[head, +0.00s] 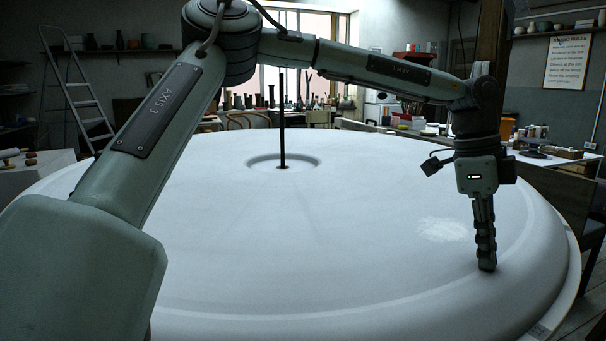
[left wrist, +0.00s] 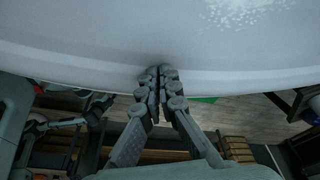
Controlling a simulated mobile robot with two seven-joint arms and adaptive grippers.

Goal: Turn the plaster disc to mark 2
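The large white plaster disc (head: 330,235) fills the middle of the head view, with a thin dark upright rod (head: 282,120) at its centre hollow. A rough, paler patch (head: 445,229) lies on its right side. My left gripper (head: 487,266) points down at the disc's right outer part, its fingertips at or just above the surface; contact is unclear. In the left wrist view its fingers (left wrist: 157,76) are together with nothing seen between them, over the disc's rim band (left wrist: 70,65). No readable number mark shows.
A pale ledge (head: 548,326) runs under the disc's right edge. A stepladder (head: 82,95) stands at the back left. A cluttered table (head: 560,158) stands at the right. A small green patch (left wrist: 205,99) shows just beyond the rim. The disc's top is otherwise clear.

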